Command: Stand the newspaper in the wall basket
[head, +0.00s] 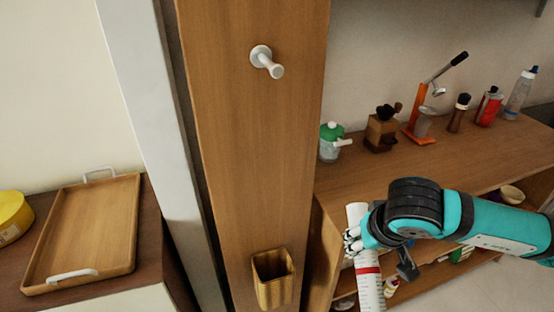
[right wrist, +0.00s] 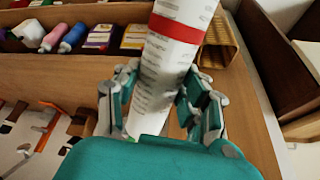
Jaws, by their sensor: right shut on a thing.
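The newspaper (head: 369,282) is a white printed roll with a red band. My right gripper (head: 354,240) is shut on it and holds it roughly upright, to the right of the wooden post. In the right wrist view the roll (right wrist: 173,65) stands between the fingers of my right gripper (right wrist: 160,95). The wall basket (head: 273,279) is a small woven tan basket fixed low on the post, left of the newspaper and apart from it in the head view. The basket (right wrist: 218,42) shows partly behind the roll in the right wrist view. My left gripper is not in view.
A white peg (head: 266,62) sticks out of the post above the basket. A wooden counter (head: 440,165) at right holds a grinder, bottles and a jar. Shelves below hold several small items. A wooden tray (head: 85,232) and yellow tin (head: 12,218) stand at left.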

